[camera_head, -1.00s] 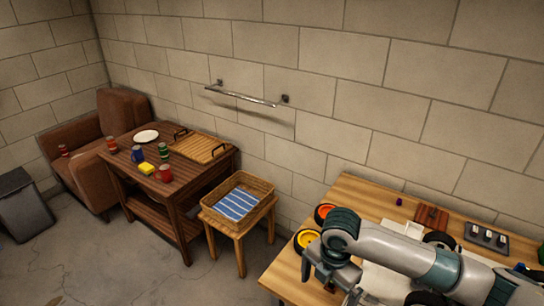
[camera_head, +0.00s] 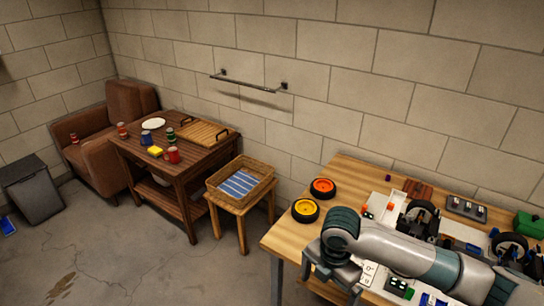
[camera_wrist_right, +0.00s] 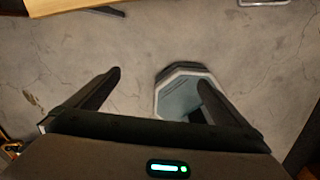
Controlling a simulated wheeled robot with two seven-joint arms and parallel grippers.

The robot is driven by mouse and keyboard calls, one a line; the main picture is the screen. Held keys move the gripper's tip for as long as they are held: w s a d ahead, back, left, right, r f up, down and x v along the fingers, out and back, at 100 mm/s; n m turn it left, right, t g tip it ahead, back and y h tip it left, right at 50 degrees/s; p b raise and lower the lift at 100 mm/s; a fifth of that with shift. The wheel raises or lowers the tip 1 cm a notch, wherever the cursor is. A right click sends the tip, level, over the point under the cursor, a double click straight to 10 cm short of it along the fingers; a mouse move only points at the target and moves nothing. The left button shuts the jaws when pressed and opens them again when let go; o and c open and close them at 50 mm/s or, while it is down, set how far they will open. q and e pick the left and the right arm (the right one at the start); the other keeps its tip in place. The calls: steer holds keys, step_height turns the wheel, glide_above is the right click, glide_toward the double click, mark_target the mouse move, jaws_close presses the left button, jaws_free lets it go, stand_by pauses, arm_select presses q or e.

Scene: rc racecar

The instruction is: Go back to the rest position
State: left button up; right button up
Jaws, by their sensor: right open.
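My right arm comes in from the right in the head view, over the workbench (camera_head: 290,238). Its gripper (camera_head: 332,286) hangs near the bench's front edge at the bottom of the picture. In the right wrist view the two fingers of the right gripper (camera_wrist_right: 160,82) stand wide apart with nothing between them, above the concrete floor (camera_wrist_right: 215,35). My left gripper shows in neither view.
An orange wheel (camera_head: 323,188) and a yellow wheel (camera_head: 305,210) lie on the bench's left part. Black-tyred car parts (camera_head: 421,215) and a green box (camera_head: 528,225) lie behind the arm. A stool with a basket (camera_head: 240,186) and a brown table (camera_head: 190,160) stand left; floor between is clear.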

steer(key=w+a+f+m+t+y+b, duration=0.1)
steer(key=w+f+m, duration=0.3)
steer(key=f, duration=0.6)
steer(key=w+a+f+m+t+y+b, duration=0.1)
steer(key=w+f+m+y, duration=0.1)
steer(key=f+m, duration=0.5)
steer(key=s+d+f+m+t+b, duration=0.1)
steer(key=s+d+f+m, duration=0.15)
steer(key=f, duration=0.75)
steer(key=s+d+f+m, duration=0.2)
steer(key=s+d+f, duration=0.1)
steer(key=f, duration=0.6)
steer(key=s+d+f+m+h+b, duration=0.1)
steer(key=s+d+f+m, duration=0.15)
steer(key=s+f, duration=0.55)
steer(key=s+d+f+m+h, duration=0.1)
steer(key=s+d+f+m, duration=0.15)
steer(key=s+f, duration=0.6)
steer(key=s+d+f+m, duration=0.1)
steer(key=s+f, duration=0.1)
steer(key=s, duration=0.7)
steer(key=s+d+f+m+g+b, duration=0.1)
steer(key=s+f, duration=0.2)
steer(key=s, duration=0.7)
steer(key=s+d+f+m+g+h, duration=0.1)
steer(key=s+f, duration=0.1)
steer(key=s, duration=0.8)
steer(key=shift+d+f, duration=0.25)
steer(key=shift+f, duration=0.15)
